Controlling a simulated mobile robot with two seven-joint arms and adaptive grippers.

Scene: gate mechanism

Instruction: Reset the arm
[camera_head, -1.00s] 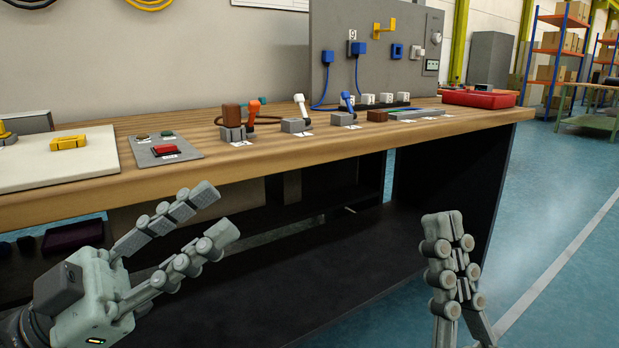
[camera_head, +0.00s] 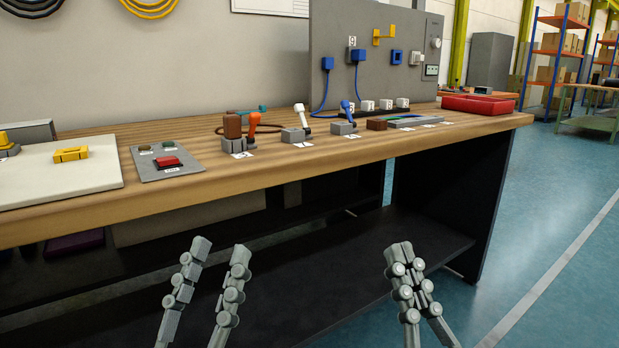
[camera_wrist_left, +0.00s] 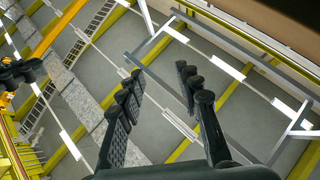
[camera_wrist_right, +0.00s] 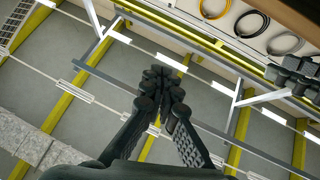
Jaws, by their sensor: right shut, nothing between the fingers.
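My left gripper (camera_head: 219,246) is open and empty, in front of the workbench and below its top. It also shows open in the left wrist view (camera_wrist_left: 160,80). My right gripper (camera_head: 402,248) is shut with nothing in it, further right in front of the bench; its tips meet in the right wrist view (camera_wrist_right: 163,75). Both grippers are apart from everything on the bench. I cannot tell which part is the arm.
The wooden workbench (camera_head: 180,198) spans the view. A panel with a red button (camera_head: 168,163) lies left of the levers, beside a pale board (camera_head: 90,183) with a yellow block. A grey upright panel (camera_head: 420,40) and a red tray (camera_head: 478,104) stand at the right. Floor is free at right.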

